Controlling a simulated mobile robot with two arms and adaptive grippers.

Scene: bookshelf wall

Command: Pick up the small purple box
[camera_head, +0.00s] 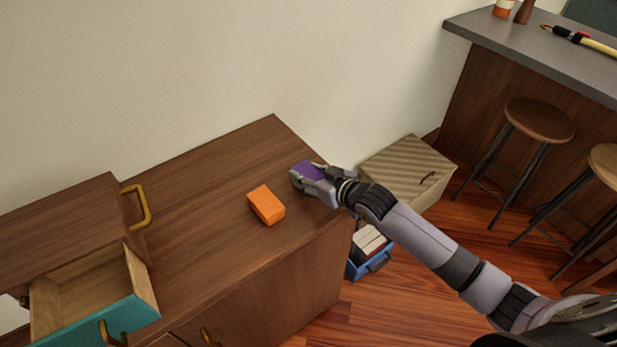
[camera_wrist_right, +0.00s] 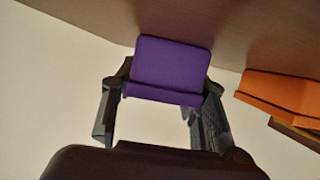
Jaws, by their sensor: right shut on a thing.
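The small purple box (camera_head: 307,171) is at the right end of the brown cabinet top in the head view. My right gripper (camera_head: 312,180) is shut on it, with a finger on each side. In the right wrist view the purple box (camera_wrist_right: 170,70) sits between the two fingers of my right gripper (camera_wrist_right: 166,98). I cannot tell whether the box touches the cabinet top or is held just above it. My left gripper is not in view.
An orange box (camera_head: 266,205) lies on the cabinet top (camera_head: 215,190), left of the purple box. An open teal drawer (camera_head: 100,318) is at the lower left. A beige chest (camera_head: 405,170) and a blue crate (camera_head: 372,262) stand on the floor beyond the cabinet's right end.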

